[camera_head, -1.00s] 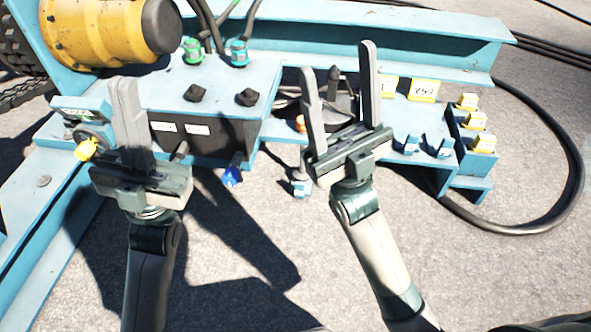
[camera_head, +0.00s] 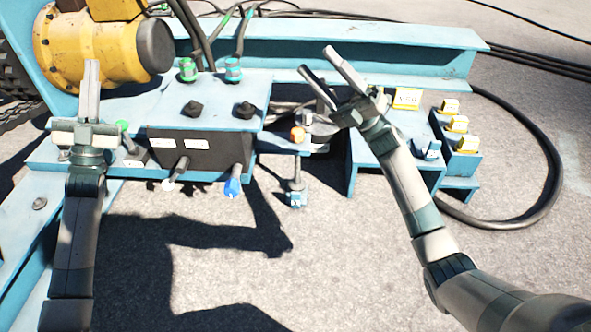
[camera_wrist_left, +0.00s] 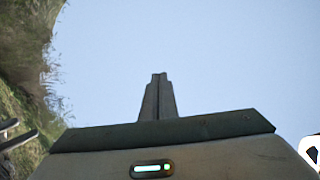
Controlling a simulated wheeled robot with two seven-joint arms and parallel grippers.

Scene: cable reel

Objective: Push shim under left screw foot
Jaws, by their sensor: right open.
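A thin screw with a small blue foot (camera_head: 297,199) hangs below the frame's front edge, over the ground, in the head view. I cannot tell whether it is the left screw foot, or whether it touches the ground. No shim can be told for sure. My left gripper (camera_head: 91,66) points up at the left, in front of the frame. Its fingers look pressed together and empty, and also in the left wrist view (camera_wrist_left: 159,78). My right gripper (camera_head: 317,60) is open and empty, above the frame right of centre. It partly hides the parts behind it.
A blue stepped rack (camera_head: 457,160) with yellow-topped pieces (camera_head: 458,124) stands at right. A black box (camera_head: 200,155) with a blue knob (camera_head: 232,182) and a white knob (camera_head: 170,184) is left of the foot. A black cable (camera_head: 556,170) loops at far right.

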